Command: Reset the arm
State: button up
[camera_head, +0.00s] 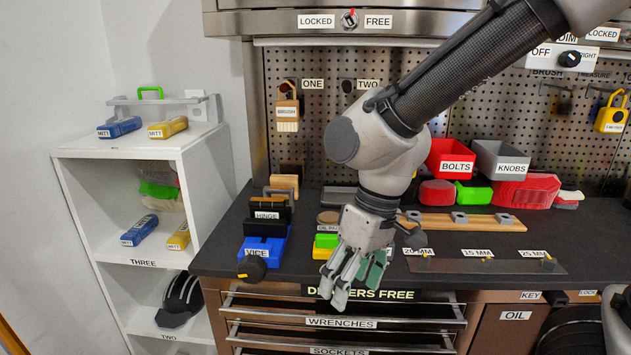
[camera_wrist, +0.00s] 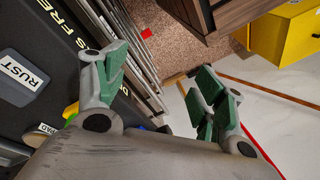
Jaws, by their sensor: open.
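My gripper (camera_head: 352,274) hangs at the front edge of the dark workbench (camera_head: 330,277), fingers pointing down in front of the drawer fronts. Its green-padded fingers are spread apart with nothing between them. In the wrist view my gripper (camera_wrist: 160,95) also shows open and empty, with drawer handles and the floor beyond. My arm comes in from the upper right and is bent at the elbow above the bench. It hides part of the pegboard and part of the bench top.
Close left of the gripper stand a blue vise (camera_head: 263,246) and a green and yellow block (camera_head: 327,243). A red bolts bin (camera_head: 450,160) and a grey knobs bin (camera_head: 500,160) stand behind. A white shelf (camera_head: 130,150) is at left. Drawers (camera_head: 340,322) below look closed.

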jog(key=s+d+r+m+t+h, duration=0.1)
jog(key=d+r+m, duration=0.3)
jog(key=d, duration=1.1)
jog(key=d+r+m+t+h, duration=0.1)
jog(key=d+r+m+t, duration=0.3)
jog(key=d, duration=1.1)
notch_tip(320, 180, up, 4)
jog(key=shift+s+d+f+m, duration=0.25)
jog(key=shift+s+m, duration=0.05)
jog(key=shift+s, duration=0.1)
